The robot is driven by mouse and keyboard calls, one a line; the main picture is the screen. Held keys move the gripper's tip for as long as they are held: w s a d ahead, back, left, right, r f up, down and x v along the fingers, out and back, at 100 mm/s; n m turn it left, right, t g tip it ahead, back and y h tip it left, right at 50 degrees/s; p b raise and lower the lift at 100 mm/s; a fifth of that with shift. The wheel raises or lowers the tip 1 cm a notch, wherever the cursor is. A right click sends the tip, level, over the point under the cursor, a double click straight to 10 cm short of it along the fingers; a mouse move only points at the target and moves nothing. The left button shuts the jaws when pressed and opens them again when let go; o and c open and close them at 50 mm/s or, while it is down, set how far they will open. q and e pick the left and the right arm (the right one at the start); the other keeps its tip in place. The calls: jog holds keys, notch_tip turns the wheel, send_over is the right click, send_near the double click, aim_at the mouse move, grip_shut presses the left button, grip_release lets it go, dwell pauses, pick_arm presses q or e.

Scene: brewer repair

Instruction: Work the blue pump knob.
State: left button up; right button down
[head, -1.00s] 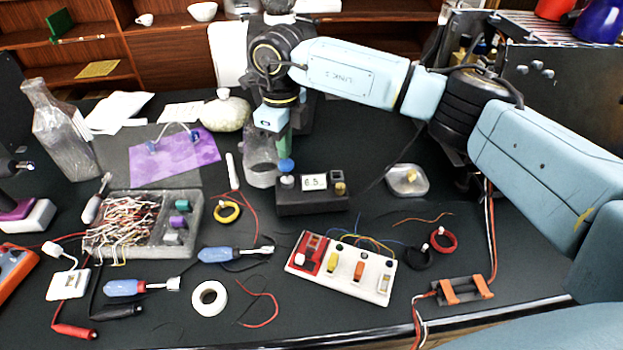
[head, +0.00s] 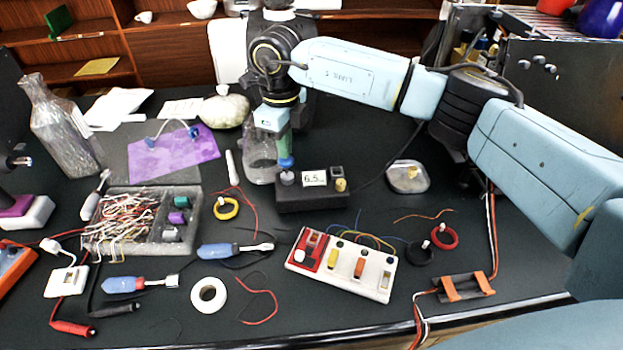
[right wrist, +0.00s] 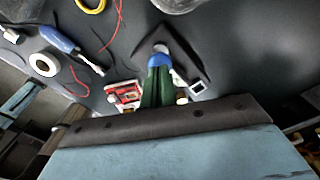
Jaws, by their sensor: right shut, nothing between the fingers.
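My right gripper (head: 285,152) points straight down over the left end of a black box (head: 310,200) with a 6.5 display; its green fingers are shut and empty. A bright blue rounded piece, which looks like the blue pump knob (head: 286,162), is right at the fingertips. In the right wrist view, the blue knob (right wrist: 159,61) shows just beyond the shut green fingers (right wrist: 158,72), partly hidden by them. I cannot tell whether they touch. A grey knob (head: 287,179) is just in front of it, and a yellow knob (head: 341,185) is at the box's right. My left gripper is not in view.
A clear glass vessel (head: 259,172) stands close to the left of my right gripper. A switch board (head: 345,265), a tape roll (head: 209,295), screwdrivers and a wire tray (head: 150,248) lie in front. A glass dish (head: 408,178) is at right.

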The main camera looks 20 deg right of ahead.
jog(key=shift+f+b, duration=1.3)
jog(key=shift+f, duration=0.7)
jog(key=shift+r+p, duration=1.45)
jog(key=shift+r, duration=0.95)
